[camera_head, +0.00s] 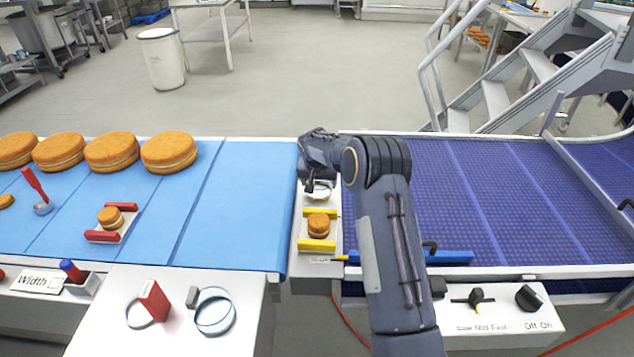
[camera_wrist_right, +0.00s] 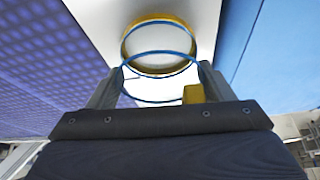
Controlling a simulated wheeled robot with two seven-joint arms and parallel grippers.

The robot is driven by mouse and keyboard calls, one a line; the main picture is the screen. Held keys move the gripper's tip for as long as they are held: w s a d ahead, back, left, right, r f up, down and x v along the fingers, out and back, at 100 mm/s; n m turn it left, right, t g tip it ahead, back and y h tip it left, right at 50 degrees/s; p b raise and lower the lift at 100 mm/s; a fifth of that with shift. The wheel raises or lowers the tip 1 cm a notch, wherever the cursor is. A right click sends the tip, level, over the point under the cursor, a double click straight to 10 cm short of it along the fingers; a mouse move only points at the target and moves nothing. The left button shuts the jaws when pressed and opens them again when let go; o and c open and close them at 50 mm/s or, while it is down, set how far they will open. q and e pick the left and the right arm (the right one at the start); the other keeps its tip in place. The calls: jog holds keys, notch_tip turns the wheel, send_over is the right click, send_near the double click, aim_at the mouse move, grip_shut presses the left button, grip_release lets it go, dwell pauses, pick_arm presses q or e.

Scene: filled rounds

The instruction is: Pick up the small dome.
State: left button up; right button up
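A small round, clear-looking piece with pale and yellowish edges, which I take to be the small dome (camera_head: 319,193), sits on the narrow white stand between the two belts. In the right wrist view it shows as a see-through round (camera_wrist_right: 160,76) with blue rims and a golden ring behind. A small yellow block (camera_wrist_right: 193,94) shows at its near side. My right gripper (camera_head: 313,187) is low over it, fingers spread on either side (camera_wrist_right: 160,80). I cannot tell whether they touch it. My left gripper is out of view.
A filled round (camera_head: 318,225) sits between yellow blocks on the white stand (camera_head: 303,262). Several large rounds (camera_head: 170,151) line the blue belt (camera_head: 235,210). A red-handled ring (camera_head: 153,300) and a blue-rimmed ring (camera_head: 214,312) lie on the front white table.

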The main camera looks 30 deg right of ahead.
jog(key=c, duration=0.4)
jog(key=shift+r, duration=0.1)
jog(key=shift+r, duration=0.55)
jog(key=s+a+r+b, duration=0.2)
jog(key=s+a+r, duration=0.6)
jog(key=s+r, duration=0.5)
jog(key=shift+s+a, duration=0.15)
jog(key=shift+s, duration=0.5)
